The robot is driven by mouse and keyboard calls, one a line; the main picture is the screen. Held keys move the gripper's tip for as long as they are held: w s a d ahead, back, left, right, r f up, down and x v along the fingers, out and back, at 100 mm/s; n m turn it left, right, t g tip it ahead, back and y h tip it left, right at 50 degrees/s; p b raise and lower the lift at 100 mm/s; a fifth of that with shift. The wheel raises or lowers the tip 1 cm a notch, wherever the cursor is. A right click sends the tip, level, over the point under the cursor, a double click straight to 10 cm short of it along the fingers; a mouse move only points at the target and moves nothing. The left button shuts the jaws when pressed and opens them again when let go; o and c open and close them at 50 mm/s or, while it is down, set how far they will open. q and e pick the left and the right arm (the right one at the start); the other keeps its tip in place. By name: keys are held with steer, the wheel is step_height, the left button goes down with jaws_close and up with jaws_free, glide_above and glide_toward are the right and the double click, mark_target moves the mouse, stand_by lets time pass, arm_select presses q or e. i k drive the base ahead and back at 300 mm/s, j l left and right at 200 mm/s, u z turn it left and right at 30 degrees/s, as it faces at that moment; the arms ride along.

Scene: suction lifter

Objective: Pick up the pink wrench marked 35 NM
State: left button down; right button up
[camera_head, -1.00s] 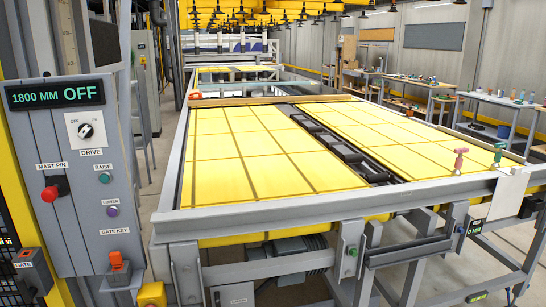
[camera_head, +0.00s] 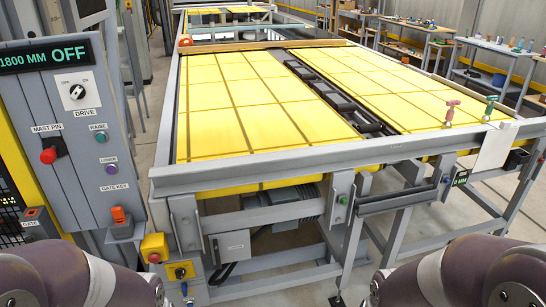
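A pink T-shaped tool (camera_head: 450,112), which looks like the pink wrench, stands upright at the right end of the table's front rail. A green one of similar shape (camera_head: 490,107) stands just to its right. No 35 NM marking can be read on the pink tool at this size. Parts of my two arms show at the bottom left and bottom right corners. Neither gripper is in view, and both arms are well apart from the pink tool.
A long yellow-topped table (camera_head: 270,110) with a grey frame fills the middle. A control panel (camera_head: 65,110) reading 1800 MM OFF stands at left. A white sheet (camera_head: 495,147) hangs near the tools, beside a small dark label (camera_head: 461,178). Workbenches (camera_head: 490,48) line the right.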

mark_target(447, 124)
steer(key=l+z, duration=0.1)
steer(key=l, duration=0.35)
steer(key=i+l, duration=0.1)
steer(key=l, duration=0.35)
steer(key=l+z, duration=0.15)
steer(key=l, duration=0.3)
steer(key=i+l, duration=0.15)
steer(key=l, duration=0.25)
steer(key=l+z, duration=0.15)
steer(key=l, duration=0.3)
steer(key=i+l+z, duration=0.1)
steer(key=l, duration=0.3)
steer(key=i+l, duration=0.15)
steer(key=l, duration=0.3)
steer(key=z, duration=0.05)
